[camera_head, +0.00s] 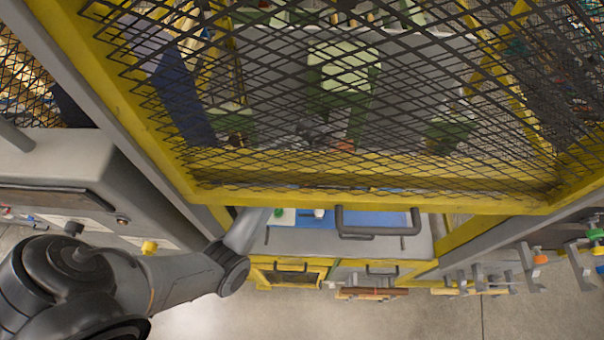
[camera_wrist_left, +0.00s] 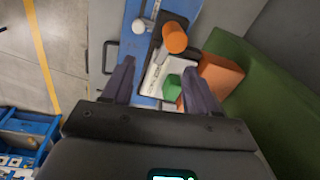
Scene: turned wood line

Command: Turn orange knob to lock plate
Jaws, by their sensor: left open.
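An orange cylindrical knob (camera_wrist_left: 174,37) sits on a dark bracket, beyond my fingertips in the left wrist view. A white plate (camera_wrist_left: 153,76) lies below it on a blue surface, with a green block (camera_wrist_left: 172,88) on or beside it. My left gripper (camera_wrist_left: 157,66) is open, its fingers spread apart with nothing held between them. It points toward the knob without touching it. In the head view my left arm reaches in behind the yellow frame, and its gripper cannot be made out clearly. My right gripper is in neither view.
A larger orange block (camera_wrist_left: 218,76) and a green body (camera_wrist_left: 262,85) stand close to the right finger. A white knob (camera_wrist_left: 139,26) is at upper left. A yellow-framed mesh guard (camera_head: 345,195) spans the head view, above a grey handle (camera_head: 378,222).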

